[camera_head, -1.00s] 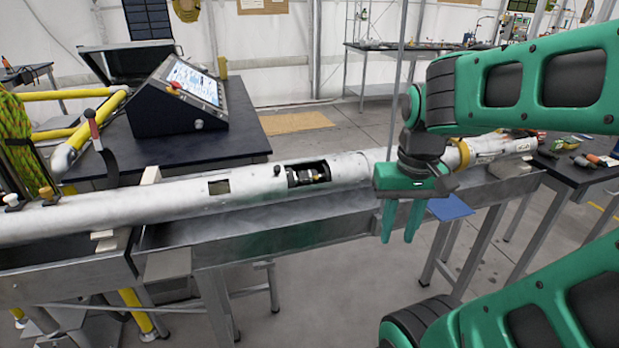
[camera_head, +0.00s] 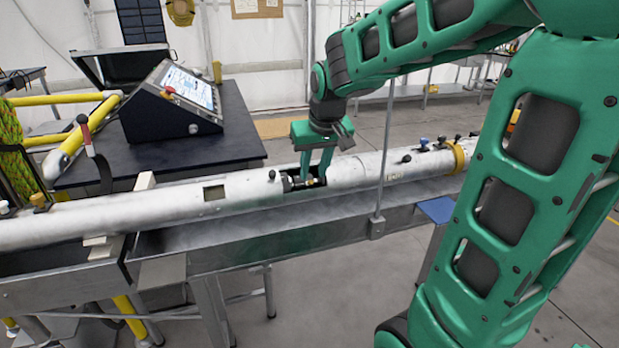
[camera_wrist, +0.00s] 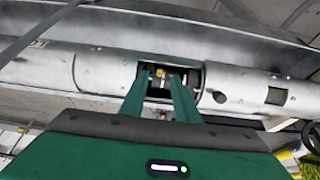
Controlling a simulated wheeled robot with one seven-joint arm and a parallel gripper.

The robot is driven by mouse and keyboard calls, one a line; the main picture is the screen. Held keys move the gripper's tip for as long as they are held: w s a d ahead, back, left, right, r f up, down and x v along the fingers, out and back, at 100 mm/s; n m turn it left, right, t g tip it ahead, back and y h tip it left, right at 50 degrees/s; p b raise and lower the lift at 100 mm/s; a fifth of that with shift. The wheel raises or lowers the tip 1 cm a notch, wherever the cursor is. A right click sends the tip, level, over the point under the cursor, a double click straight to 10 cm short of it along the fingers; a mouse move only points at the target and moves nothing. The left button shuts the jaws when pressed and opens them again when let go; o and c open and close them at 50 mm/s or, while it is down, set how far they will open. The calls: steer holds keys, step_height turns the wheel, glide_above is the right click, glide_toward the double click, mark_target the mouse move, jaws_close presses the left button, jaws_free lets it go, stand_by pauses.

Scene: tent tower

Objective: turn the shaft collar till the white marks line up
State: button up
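The long white tube (camera_head: 240,190) lies across the metal bench and has a cut-out window. Inside the window, the shaft with its collar (camera_wrist: 159,73) shows brass and pale parts in the wrist view. My gripper (camera_head: 315,180) points down with its fingertips at this window. In the wrist view my gripper (camera_wrist: 159,82) has its two fingers apart, on either side of the brass part, with a gap between them. I cannot tell whether the fingertips touch the collar. The white marks cannot be made out; the fingers partly hide the shaft.
A console with a lit screen (camera_head: 190,88) stands on the dark table behind the tube. A thin upright rod (camera_head: 384,150) stands right of my gripper. Small knobs (camera_head: 424,143) stick up from the tube. A blue plate (camera_head: 435,209) lies at the right.

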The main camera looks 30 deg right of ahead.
mark_target(311, 180)
steer(key=shift+x, duration=1.7)
jaws_close()
steer(key=shift+w+r, duration=0.1)
steer(key=shift+w, duration=0.05)
steer(key=shift+w+d+r+g+y, duration=0.2)
steer(key=shift+w+g, duration=0.25)
steer(key=shift+g, duration=0.5)
steer(key=shift+w+d+r+g+y, duration=0.1)
steer(key=shift+w+r+g+y, duration=0.3)
steer(key=shift+g, duration=0.5)
steer(key=shift+w+d+r+g+y, duration=0.1)
steer(key=shift+w+r+g, duration=0.1)
steer(key=shift+w+g, duration=0.55)
steer(key=shift+s, duration=0.2)
jaws_free()
